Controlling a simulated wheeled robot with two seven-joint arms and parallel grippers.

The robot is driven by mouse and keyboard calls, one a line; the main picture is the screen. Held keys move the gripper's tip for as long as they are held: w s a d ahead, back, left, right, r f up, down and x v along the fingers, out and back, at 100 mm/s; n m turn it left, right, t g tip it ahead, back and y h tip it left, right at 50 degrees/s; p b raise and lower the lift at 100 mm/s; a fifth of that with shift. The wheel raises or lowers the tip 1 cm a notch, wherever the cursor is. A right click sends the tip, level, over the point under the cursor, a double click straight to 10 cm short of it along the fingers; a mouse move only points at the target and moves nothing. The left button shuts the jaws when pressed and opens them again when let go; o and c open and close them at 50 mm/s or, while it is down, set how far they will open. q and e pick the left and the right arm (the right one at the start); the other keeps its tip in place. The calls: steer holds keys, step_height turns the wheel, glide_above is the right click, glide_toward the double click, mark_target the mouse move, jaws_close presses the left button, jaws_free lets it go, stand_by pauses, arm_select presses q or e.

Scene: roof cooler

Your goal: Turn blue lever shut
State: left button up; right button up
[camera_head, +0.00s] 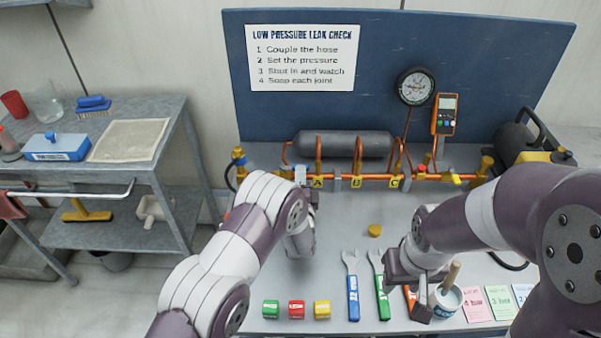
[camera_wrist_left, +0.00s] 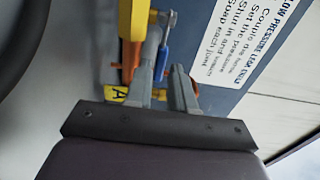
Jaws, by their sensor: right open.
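A grey cylinder (camera_head: 345,144) lies behind the manifold, with a gauge (camera_head: 415,86) and orange meter (camera_head: 444,114) on the blue panel. Wrenches (camera_head: 352,285), coloured blocks (camera_head: 296,309) and cards (camera_head: 475,303) line the front. The bench middle is mostly clear around a brass cap (camera_head: 375,230).

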arm_select(q)
steer(key=shift+w, duration=0.85)
steer(key=shift+c, duration=0.3)
jaws_close()
steer(key=shift+s+a+m+h, duration=0.3)
steer(key=shift+m+h, duration=0.4)
steer(key=shift+h, duration=0.2)
steer(key=shift+s+a+m+g+h, duration=0.1)
steer(key=shift+s+m+g+h, duration=0.1)
steer(key=shift+m+h, duration=0.35)
steer(key=shift+s+m+g+h, duration=0.15)
steer(key=shift+m+h, duration=0.1)
steer(key=shift+h, duration=0.6)
steer(key=shift+o, duration=0.3)
jaws_free()
